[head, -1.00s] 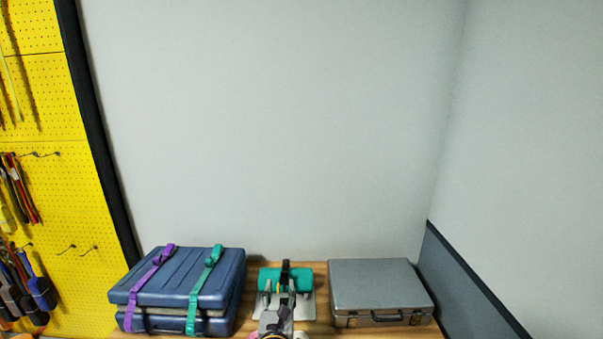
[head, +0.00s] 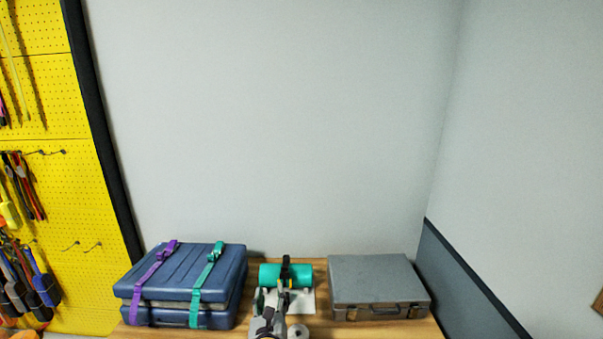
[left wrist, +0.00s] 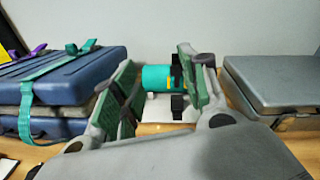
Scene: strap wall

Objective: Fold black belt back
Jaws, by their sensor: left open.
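A black belt (head: 286,270) runs over a teal roll (head: 271,274) on a white board (head: 307,301) in the middle of the wooden table. In the left wrist view, the belt (left wrist: 177,72) crosses the right part of the roll (left wrist: 155,78), and a black piece (left wrist: 178,104) lies below it over the board. My left gripper (head: 274,299) is in front of the roll in the head view. In the left wrist view its green-padded fingers are spread apart, with the roll and belt seen between them, and hold nothing. My right gripper is not in view.
A blue case (head: 185,273) with purple and green straps stands left of the roll. A grey case (head: 378,283) stands to its right. A yellow pegboard (head: 62,200) with tools is at far left. The wall is behind.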

